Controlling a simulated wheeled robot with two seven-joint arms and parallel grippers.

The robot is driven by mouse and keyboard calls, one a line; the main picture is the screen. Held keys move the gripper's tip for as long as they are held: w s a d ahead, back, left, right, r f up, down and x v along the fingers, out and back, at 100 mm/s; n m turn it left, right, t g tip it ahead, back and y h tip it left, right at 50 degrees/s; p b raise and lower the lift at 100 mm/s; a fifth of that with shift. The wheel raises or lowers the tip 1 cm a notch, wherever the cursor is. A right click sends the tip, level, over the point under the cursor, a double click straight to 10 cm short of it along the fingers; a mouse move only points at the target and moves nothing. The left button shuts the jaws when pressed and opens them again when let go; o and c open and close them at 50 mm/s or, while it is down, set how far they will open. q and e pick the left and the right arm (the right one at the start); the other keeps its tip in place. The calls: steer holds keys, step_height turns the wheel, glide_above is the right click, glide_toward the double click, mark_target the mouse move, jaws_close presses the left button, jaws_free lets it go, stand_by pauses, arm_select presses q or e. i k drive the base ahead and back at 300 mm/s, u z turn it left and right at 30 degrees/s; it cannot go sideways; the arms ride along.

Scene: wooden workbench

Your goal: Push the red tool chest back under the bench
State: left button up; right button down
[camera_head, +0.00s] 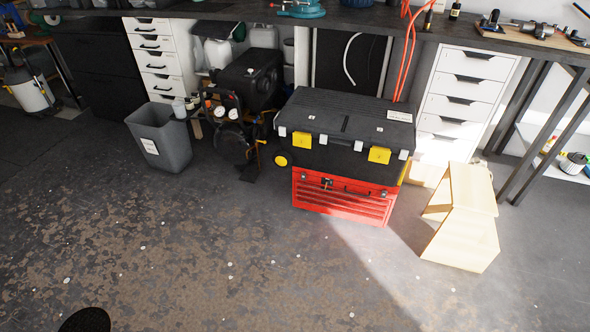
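The red tool chest (342,197) stands on the floor in front of the dark workbench (350,19), right of centre. Its front shows several drawers, a handle and a small lock. A large black toolbox (345,133) with yellow latches sits on top of it and hides its upper side. The chest's back is hidden, so I cannot tell how far it reaches under the bench. Neither of my grippers shows in the head view. A dark rounded shape at the bottom left edge is too cut off to identify.
A black compressor (240,95) and a grey bin (160,138) stand left of the chest. A pale wooden step stool (463,220) stands close on its right. White drawer units (460,98) are under the bench. The floor in front is open, with small pale specks.

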mark_target(345, 183)
steer(key=u, duration=0.45)
steer(key=i, duration=0.95)
